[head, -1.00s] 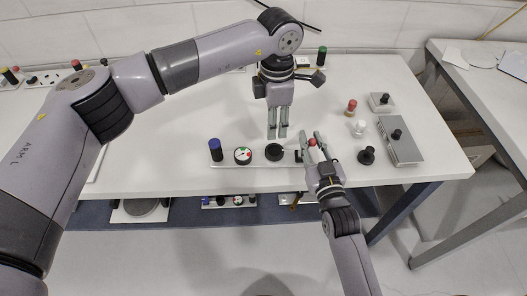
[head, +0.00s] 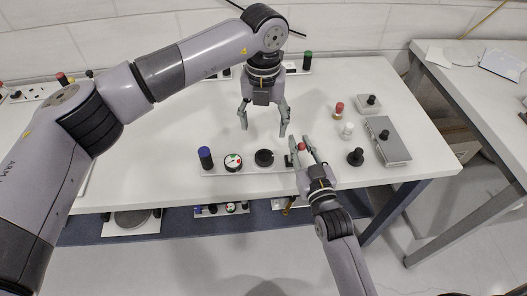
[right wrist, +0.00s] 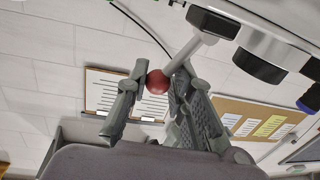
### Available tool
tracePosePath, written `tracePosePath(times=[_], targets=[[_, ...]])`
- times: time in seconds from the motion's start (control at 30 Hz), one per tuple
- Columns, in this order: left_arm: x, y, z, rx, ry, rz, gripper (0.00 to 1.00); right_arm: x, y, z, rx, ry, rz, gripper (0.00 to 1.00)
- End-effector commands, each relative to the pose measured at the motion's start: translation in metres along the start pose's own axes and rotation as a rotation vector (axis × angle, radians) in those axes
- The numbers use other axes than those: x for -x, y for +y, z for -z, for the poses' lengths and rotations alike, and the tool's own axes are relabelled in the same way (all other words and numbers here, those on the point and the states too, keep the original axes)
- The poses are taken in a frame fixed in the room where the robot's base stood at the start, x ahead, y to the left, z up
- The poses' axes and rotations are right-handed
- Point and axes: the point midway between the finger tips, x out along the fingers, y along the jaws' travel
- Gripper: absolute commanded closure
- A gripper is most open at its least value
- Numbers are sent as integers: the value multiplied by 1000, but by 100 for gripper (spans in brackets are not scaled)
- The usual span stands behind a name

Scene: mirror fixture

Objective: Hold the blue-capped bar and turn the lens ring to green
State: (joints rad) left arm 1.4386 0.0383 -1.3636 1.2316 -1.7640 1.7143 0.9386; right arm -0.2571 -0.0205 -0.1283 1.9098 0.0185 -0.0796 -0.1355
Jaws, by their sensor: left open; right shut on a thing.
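The white bar (head: 215,173) lies along the table's front edge. Its blue-capped post (head: 205,157) is at the left end, beside a round dial (head: 233,162) with red and green marks. The black lens ring (head: 264,158) sits right of the dial. At the bar's right end is a lever with a red ball (head: 302,147). My right gripper (head: 306,145) is shut on this red ball (right wrist: 157,82); its metal rod runs to a black base in the right wrist view. My left gripper (head: 264,125) is open and empty, fingers spread, above and behind the lens ring.
Right of my right gripper stand a black knob (head: 356,157), a white piece (head: 347,130), a red-topped piece (head: 339,109) and a grey box (head: 388,143).

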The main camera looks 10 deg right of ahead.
Motion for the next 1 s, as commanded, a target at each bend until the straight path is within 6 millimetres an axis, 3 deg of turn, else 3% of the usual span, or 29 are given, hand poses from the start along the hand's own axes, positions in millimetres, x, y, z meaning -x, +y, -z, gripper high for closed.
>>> tracePosePath(times=[0.03, 0.2, 0.43, 0.8, 1.0], targets=[[1, 0, 0, 74, 0, 1, 37, 2, 1, -11, 8, -24, -1, 100], [4, -1, 0, 267, 0, 2, 37, 2, 1, -11, 8, -24, -1, 100], [-7, 0, 0, 338, 1, 0, 37, 2, 1, -11, 8, -24, -1, 100], [-78, 0, 1, 336, 3, 0, 37, 2, 1, -11, 8, -24, 0, 100], [-105, -1, 0, 335, 1, 0, 37, 2, 1, -10, 8, -24, 0, 100]])
